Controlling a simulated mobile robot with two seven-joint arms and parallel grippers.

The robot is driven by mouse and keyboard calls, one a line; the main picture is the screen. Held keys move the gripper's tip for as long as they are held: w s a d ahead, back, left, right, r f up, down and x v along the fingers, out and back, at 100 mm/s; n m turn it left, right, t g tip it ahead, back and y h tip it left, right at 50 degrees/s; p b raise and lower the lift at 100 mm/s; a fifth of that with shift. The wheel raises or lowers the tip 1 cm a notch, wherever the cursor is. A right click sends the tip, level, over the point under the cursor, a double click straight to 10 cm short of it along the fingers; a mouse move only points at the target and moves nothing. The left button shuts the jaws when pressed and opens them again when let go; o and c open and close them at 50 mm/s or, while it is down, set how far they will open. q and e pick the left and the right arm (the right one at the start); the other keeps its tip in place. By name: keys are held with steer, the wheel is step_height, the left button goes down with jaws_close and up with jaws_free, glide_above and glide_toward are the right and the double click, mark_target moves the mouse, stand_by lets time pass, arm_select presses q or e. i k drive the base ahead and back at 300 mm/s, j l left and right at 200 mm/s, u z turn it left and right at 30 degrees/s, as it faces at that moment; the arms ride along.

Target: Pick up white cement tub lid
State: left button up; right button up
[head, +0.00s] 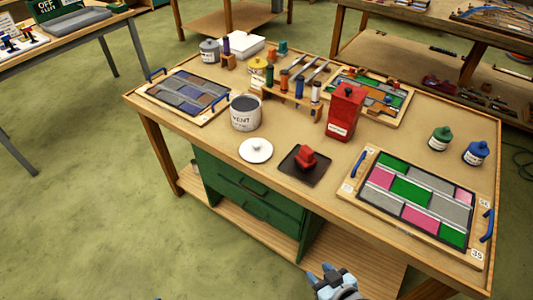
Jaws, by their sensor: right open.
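The white cement tub lid (256,150) is a round white disc with a small knob on top. It lies flat on the workbench near its front edge. The open white tub (245,113) marked "...MENT" stands just behind it, with dark grey contents showing. My right gripper (328,272) is at the bottom of the head view, in front of the bench edge, to the right of the lid and well apart from it. It is open, and nothing shows between its fingers.
A dark square tray (301,173) with a red object lies right of the lid. A red box (345,112) stands behind it. A leaded panel on a board (347,187) with blue handles fills the right front. Another panel (188,95) lies at the left. Bare bench surrounds the lid's front.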

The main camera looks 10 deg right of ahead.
mark_target(257, 150)
steer(key=z, duration=1.45)
steer(key=i+j, duration=0.1)
steer(key=j, duration=0.6)
steer(key=i+j+z, duration=0.1)
steer(key=j, duration=0.6)
steer(key=i+j, duration=0.1)
steer(key=j, duration=0.6)
steer(key=i+z, duration=0.05)
